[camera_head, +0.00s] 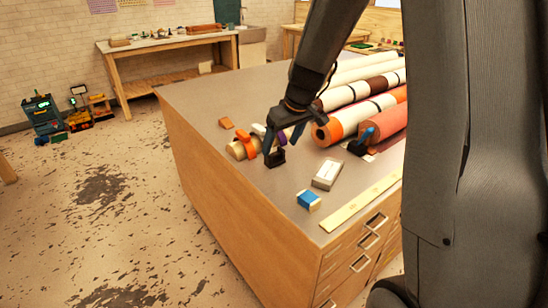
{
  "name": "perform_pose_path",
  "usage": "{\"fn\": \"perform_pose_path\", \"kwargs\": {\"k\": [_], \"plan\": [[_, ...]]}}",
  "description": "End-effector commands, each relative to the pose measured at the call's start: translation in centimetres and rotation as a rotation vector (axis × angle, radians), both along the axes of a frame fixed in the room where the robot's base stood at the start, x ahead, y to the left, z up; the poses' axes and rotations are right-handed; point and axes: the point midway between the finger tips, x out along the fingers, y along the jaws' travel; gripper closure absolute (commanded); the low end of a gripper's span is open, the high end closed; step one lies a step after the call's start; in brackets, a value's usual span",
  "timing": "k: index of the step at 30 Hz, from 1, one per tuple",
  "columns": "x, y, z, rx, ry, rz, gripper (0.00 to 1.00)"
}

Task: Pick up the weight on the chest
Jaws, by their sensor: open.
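The chest (190,92) is a wooden cabinet with a grey top and drawers on its front right side. A pale grey block (327,175), which looks like the weight, lies flat on the top near the front. My gripper (284,145) hangs over the top, up and left of the block and apart from it. Its dark fingers are open, with nothing seen between them. A small black piece (275,158) sits at the left finger, and I cannot tell whether it is part of the gripper.
Several long rolls (345,122) lie behind and right of the block. Orange and tan small items (242,146) lie left of my gripper. A blue and white box (308,200) and a yellow strip (360,203) lie near the front edge. A black, blue-tipped item (358,148) stands by the rolls.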

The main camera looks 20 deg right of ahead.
Motion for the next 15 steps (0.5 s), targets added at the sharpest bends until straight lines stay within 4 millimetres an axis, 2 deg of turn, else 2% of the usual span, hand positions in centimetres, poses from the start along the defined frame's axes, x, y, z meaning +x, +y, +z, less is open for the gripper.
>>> {"fn": "perform_pose_path", "kwargs": {"k": [8, 15], "plan": [[1.1, 1.4, -2.4, -0.001, 0.003, 0.004, 0.28], [1.9, 1.7, -4.3, 0.000, 0.001, 0.004, 0.28]]}}
